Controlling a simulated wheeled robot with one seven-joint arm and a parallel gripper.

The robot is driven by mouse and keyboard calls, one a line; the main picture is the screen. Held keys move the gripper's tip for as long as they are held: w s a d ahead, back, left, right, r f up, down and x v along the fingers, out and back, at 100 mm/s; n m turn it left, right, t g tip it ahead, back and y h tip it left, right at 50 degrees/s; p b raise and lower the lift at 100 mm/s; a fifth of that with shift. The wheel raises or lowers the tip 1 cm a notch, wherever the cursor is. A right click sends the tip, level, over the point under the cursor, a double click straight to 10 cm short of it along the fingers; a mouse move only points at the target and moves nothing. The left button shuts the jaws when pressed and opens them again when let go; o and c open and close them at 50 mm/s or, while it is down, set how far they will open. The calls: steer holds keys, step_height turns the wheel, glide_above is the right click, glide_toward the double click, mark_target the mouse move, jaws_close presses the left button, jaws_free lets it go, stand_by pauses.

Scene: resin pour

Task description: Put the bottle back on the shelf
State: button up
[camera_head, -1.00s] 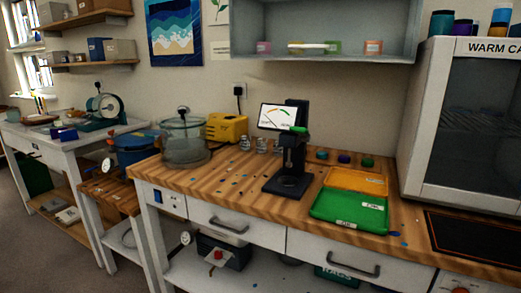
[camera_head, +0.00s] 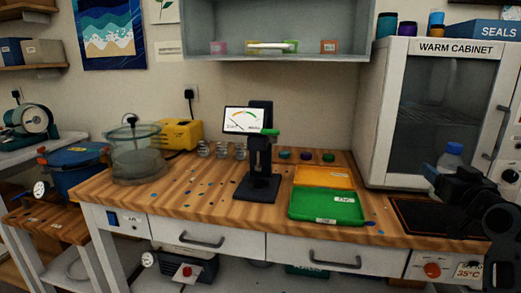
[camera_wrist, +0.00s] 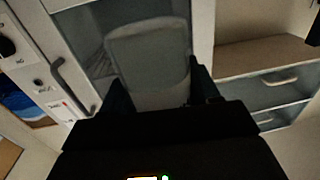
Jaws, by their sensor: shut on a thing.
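My gripper (camera_head: 438,178) is at the right of the head view, in front of the warm cabinet. It is shut on a clear bottle with a blue cap (camera_head: 454,150), held upright; the arm hides most of the bottle's lower part. In the wrist view the pale, see-through bottle (camera_wrist: 150,62) fills the space between the two dark fingers. I cannot tell which shelf the bottle belongs on.
The warm cabinet (camera_head: 385,110) stands shut at the right, with a dark hot plate (camera_head: 410,212) before it. The wooden bench (camera_head: 205,195) holds a black stand with a gauge (camera_head: 258,170), a green tray (camera_head: 325,207), an orange tray (camera_head: 322,177) and a glass chamber (camera_head: 135,155).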

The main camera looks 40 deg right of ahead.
steer(key=w+a+f+n+t+y, duration=0.2)
steer(key=w+a+f+n+y, duration=0.3)
steer(key=a+f, duration=0.8)
steer(key=w+a+f+n+t+y, duration=0.1)
steer(key=w+a+f+y, duration=0.2)
steer(key=w+a+f, duration=1)
steer(key=w+a+f+n+t+y, duration=0.1)
steer(key=a+f+n+t+y, duration=0.25)
steer(key=a, duration=1.75)
steer(key=s+f+g+y, duration=0.1)
steer(key=s+f, duration=0.3)
steer(key=f, duration=0.2)
steer(key=shift+s+f+m, duration=0.2)
steer(key=shift+m, duration=0.25)
steer(key=shift+g, duration=0.25)
steer(key=shift+d, duration=0.1)
